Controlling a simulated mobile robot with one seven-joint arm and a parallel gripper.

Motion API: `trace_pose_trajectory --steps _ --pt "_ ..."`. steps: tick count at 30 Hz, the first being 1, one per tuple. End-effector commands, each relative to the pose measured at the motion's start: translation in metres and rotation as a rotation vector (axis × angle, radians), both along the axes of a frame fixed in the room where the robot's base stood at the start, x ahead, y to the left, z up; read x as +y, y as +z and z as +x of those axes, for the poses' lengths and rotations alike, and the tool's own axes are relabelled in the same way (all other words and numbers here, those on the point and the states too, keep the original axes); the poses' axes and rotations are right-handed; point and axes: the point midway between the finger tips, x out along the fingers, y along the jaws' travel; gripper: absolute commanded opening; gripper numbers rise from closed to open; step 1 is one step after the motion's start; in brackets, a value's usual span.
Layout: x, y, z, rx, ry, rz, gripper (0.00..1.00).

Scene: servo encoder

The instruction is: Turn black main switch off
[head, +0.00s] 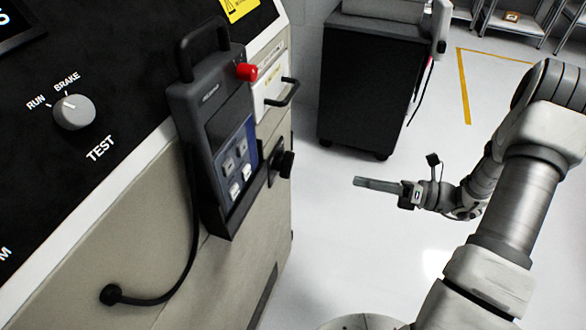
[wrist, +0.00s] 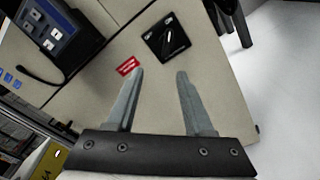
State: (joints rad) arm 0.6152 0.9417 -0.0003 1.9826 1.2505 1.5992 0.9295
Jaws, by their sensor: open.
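The black main switch (wrist: 172,40) is a knob on a square black plate, mounted on the beige side panel of the machine. In the wrist view it lies beyond my fingertips, a little right of the line between them. In the head view the switch (head: 284,164) shows side-on, sticking out from the panel beside the pendant. Its small markings are too blurred to read. My gripper (wrist: 160,74) is open, with two grey fingers apart and nothing between them. In the head view my gripper (head: 361,184) points left toward the panel, with clear space between it and the switch.
A handheld pendant (head: 208,125) with a red button hangs in a holder left of the switch, its cable looping below. A red label (wrist: 128,66) is on the panel. A bar handle (head: 282,93) juts out above the switch. A black cart (head: 365,85) stands behind; floor around my gripper is free.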

Motion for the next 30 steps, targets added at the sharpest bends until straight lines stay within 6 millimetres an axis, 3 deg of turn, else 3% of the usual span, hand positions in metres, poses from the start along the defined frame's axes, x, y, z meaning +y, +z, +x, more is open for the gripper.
trace_pose_trajectory --steps 5,10,30 --pt "-0.007 -0.016 0.005 0.045 -0.052 0.057 0.53" --pt "0.007 -0.016 0.01 0.047 -0.052 0.061 0.53" --pt "0.135 -0.017 0.056 0.045 -0.05 0.058 0.53"
